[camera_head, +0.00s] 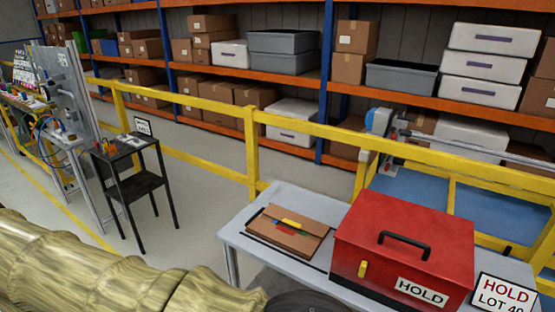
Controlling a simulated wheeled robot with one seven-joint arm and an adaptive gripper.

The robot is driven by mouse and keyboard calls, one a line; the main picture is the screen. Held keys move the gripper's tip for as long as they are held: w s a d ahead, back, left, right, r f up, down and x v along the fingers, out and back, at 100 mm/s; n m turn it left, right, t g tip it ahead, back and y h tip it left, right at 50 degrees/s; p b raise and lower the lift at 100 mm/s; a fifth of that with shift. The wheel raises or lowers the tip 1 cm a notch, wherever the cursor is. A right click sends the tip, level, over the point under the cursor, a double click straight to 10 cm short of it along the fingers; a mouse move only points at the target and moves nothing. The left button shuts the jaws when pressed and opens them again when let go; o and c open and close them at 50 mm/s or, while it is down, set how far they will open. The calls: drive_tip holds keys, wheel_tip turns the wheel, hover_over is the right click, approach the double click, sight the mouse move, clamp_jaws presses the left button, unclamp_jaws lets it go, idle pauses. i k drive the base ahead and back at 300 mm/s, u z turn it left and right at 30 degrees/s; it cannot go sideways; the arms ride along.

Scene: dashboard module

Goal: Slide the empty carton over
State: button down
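A low brown carton (285,239) lies at the left part of the grey table (262,206) in the head view. Small yellow, red and blue pieces or markings show at its upper middle; I cannot tell whether they lie in it or on it. It sits within or beside dark lines on the table top. I cannot see clearly whether it is empty. My gripper does not show in this view.
A red lidded box (405,245) with a black handle and HOLD label stands right of the carton. A HOLD LOT sign (503,296) is at the right edge. A yellow rail (330,133) runs behind the table. A black cart (135,180) stands left.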

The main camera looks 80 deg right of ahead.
sight(289, 250)
drive_tip(key=z, duration=1.55)
